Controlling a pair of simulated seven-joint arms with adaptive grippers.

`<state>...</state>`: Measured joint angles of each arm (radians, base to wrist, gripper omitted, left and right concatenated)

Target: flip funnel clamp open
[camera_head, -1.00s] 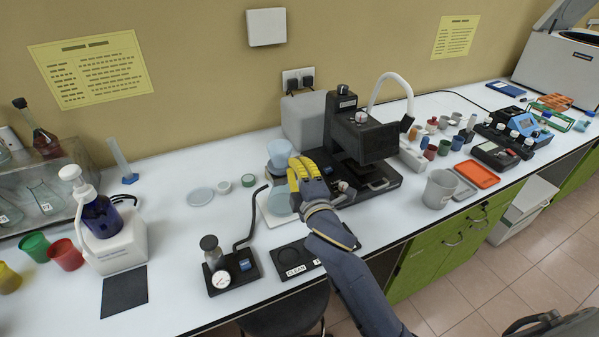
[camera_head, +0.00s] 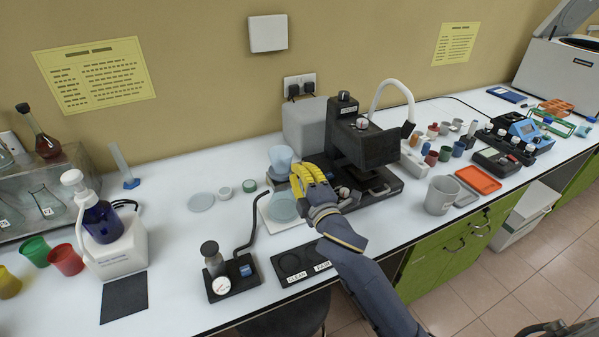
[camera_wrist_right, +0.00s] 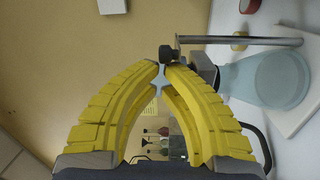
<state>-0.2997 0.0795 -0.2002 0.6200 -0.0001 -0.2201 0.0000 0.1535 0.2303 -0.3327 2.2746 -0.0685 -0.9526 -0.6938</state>
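The funnel (camera_head: 281,159) is pale blue and translucent, at the left of the black instrument. A pale blue translucent vessel (camera_wrist_right: 268,80), probably part of it, shows in the right wrist view beside a metal rod (camera_wrist_right: 240,40) with a dark knob (camera_wrist_right: 168,55), which look like the clamp. My right gripper (camera_head: 297,183) has yellow fingers beside the funnel, partly covering the clamp area. In the right wrist view its fingertips (camera_wrist_right: 161,73) are close together right at the knob. Whether they grip it is unclear. My left gripper is out of view.
The black instrument (camera_head: 365,150) stands just right of my gripper. A white tray (camera_head: 275,222) lies under the funnel area. A black stand with a dial (camera_head: 232,277) and a labelled black plate (camera_head: 300,262) are near the front edge. A grey beaker (camera_head: 441,195) stands farther right.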

